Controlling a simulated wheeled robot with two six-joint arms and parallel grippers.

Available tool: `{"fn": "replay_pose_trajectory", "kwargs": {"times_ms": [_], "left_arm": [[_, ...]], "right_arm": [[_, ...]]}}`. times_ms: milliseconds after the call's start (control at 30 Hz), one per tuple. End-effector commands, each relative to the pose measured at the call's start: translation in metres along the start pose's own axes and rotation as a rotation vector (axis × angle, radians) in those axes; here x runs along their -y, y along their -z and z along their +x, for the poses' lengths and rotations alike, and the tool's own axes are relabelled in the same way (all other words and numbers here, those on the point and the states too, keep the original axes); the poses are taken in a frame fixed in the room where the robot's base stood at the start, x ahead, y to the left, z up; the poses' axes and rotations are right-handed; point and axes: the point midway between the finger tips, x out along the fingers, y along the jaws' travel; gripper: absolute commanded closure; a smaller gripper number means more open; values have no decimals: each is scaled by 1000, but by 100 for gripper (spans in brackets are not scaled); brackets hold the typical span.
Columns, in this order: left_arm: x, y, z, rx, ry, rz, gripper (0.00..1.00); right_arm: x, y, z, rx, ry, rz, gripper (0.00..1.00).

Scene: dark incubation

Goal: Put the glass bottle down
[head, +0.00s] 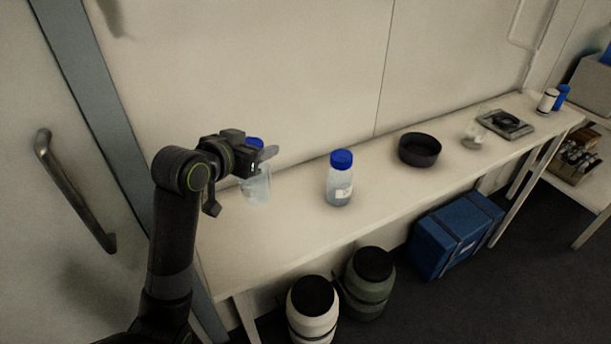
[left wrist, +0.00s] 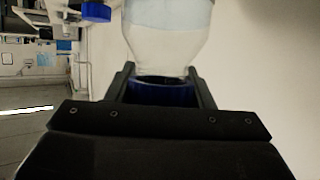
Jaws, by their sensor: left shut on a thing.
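A clear glass bottle (head: 256,188) with a blue cap is at the left end of the white table (head: 310,225) in the head view. My left gripper (head: 262,155) is shut on it at the cap. In the left wrist view the bottle (left wrist: 168,45) shows its clear shoulder and pale label, with its blue cap (left wrist: 163,92) between the fingers of my left gripper (left wrist: 165,80). Whether the bottle's base touches the table I cannot tell. My right gripper is in neither view.
A second blue-capped bottle (head: 340,180) stands to the right on the table. A black bowl (head: 419,150), a small glass vessel (head: 474,136) and a flat device (head: 506,123) are further right. Two lidded barrels (head: 313,310) and a blue box (head: 456,235) are below.

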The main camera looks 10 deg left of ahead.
Motion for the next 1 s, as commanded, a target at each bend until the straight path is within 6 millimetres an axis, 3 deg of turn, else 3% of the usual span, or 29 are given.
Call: {"fn": "replay_pose_trajectory", "kwargs": {"times_ms": [300,633,1000], "left_arm": [[0,-48,18,2,3,-3,100],[0,-83,33,2,2,-4,100],[0,-91,37,-2,4,-1,100]], "right_arm": [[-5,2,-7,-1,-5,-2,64],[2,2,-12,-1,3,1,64],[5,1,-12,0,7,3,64]]}}
